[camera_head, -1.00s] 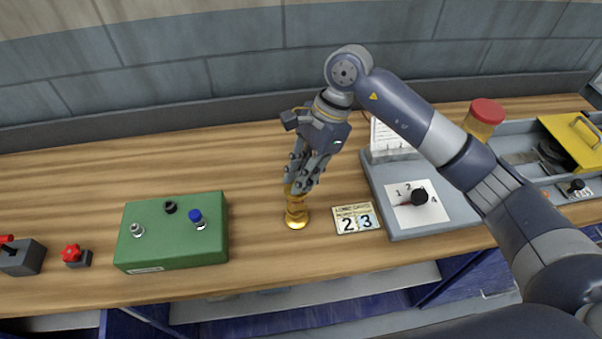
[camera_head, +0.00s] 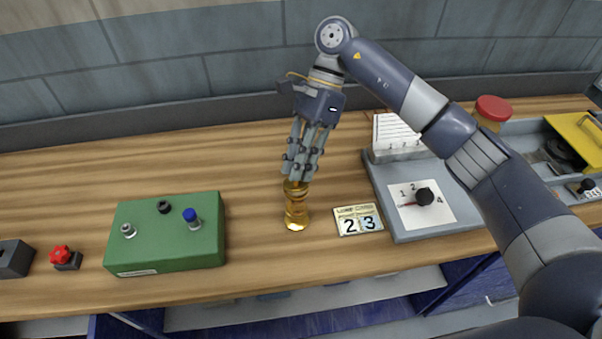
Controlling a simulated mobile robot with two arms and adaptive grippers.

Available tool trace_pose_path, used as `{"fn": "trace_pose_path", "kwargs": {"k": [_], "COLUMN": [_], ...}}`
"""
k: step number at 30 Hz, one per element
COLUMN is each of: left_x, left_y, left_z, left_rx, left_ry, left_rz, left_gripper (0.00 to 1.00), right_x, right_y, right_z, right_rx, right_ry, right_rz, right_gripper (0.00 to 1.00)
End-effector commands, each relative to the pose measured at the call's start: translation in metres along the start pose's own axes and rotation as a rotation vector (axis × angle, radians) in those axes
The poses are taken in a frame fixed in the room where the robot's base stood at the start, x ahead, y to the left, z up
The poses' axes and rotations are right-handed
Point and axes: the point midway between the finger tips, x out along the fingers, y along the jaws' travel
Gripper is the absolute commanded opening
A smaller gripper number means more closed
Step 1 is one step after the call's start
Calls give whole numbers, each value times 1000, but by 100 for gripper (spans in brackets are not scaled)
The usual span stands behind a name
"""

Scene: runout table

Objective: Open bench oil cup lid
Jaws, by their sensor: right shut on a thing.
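The bench oil cup (camera_head: 296,214) is a small brass, waisted cup standing upright on the wooden bench, left of the number card. My right gripper (camera_head: 298,178) comes down from above, and its fingertips are at the top of the cup. It is shut on the brass lid part (camera_head: 296,187) at the cup's top. The fingers hide part of the lid, so I cannot tell whether the lid is raised. My left gripper is not in view.
A green box (camera_head: 165,234) with small knobs stands to the left, beside a red knob (camera_head: 61,256). A number card (camera_head: 358,220) and a grey dial unit (camera_head: 405,232) stand to the right. Bare bench (camera_head: 250,200) lies between the green box and the cup.

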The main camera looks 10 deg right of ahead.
Motion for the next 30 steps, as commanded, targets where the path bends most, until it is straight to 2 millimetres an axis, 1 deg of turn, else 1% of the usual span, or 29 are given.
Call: {"fn": "trace_pose_path", "kwargs": {"k": [1,5,17,30], "left_x": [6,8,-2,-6], "left_y": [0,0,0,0], "left_z": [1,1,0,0], "left_rx": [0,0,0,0], "left_ry": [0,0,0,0], "left_rz": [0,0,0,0], "left_gripper": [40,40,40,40], "right_x": [1,-3,-9,-8], "right_y": [-4,-6,-12,-15], "right_z": [0,0,0,-2], "right_rx": [11,36,87,103], "right_ry": [-13,-40,-94,-114], "right_rz": [24,84,209,253], "right_gripper": [0,0,0,0]}}
